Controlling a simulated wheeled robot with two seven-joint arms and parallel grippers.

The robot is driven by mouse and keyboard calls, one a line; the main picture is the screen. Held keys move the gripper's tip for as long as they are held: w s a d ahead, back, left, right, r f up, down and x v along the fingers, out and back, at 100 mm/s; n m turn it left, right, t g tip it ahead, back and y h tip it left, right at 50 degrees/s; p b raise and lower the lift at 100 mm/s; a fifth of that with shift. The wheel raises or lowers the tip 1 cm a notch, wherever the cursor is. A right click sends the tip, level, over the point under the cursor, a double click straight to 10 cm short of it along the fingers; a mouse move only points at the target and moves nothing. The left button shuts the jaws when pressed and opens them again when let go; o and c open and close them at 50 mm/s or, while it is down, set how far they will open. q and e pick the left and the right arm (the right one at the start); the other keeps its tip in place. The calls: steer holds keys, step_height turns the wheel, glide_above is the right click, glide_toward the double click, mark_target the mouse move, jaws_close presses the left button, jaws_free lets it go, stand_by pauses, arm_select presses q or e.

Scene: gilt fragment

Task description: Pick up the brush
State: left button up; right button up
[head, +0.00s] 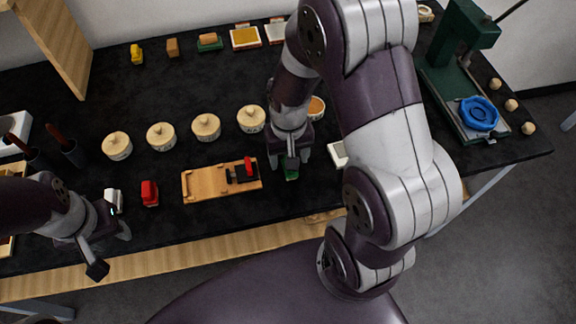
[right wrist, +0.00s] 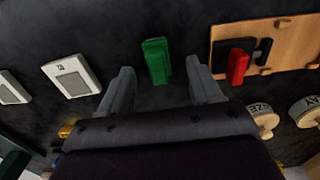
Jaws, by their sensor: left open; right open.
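A small green block-shaped object (right wrist: 156,60) lies on the dark table between the two spread fingers of my right gripper (right wrist: 160,66), apart from both. It also shows in the head view (head: 291,174), partly hidden under the right gripper (head: 290,160). I cannot tell for sure whether it is the brush. My right gripper is open and empty above it. Similar red (head: 149,194) and white (head: 113,200) objects stand at the front left. My left gripper (head: 108,252) is open and empty near the table's front edge.
A wooden board (head: 205,185) with black and red parts lies left of the right gripper. Several lidded pots (head: 161,136) stand in a row behind. A white-framed tile (right wrist: 72,77) lies beside the green object. A green press (head: 461,50) stands at the right.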

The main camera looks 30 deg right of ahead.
steer(key=f, duration=0.3)
steer(key=shift+w+d+f, duration=0.15)
steer(key=shift+d, duration=0.15)
steer(key=shift+a, duration=0.1)
steer(key=shift+c, duration=0.3)
steer(key=c, duration=1.1)
steer(key=shift+r, duration=0.5)
steer(key=r, duration=0.2)
steer(key=d+r, duration=0.1)
steer(key=r, duration=0.1)
steer(key=shift+s, duration=0.2)
steer(key=s+d+r, duration=0.1)
steer(key=d+r, duration=0.1)
steer(key=d, duration=0.1)
steer(key=s+d+r, duration=0.2)
steer(key=d, duration=0.1)
steer(key=s+d+r, duration=0.1)
steer(key=d+r, duration=0.1)
steer(key=d, duration=0.1)
steer(key=shift+s+d+r, duration=0.1)
steer(key=shift+s+d, duration=0.15)
steer(key=shift+d, duration=0.1)
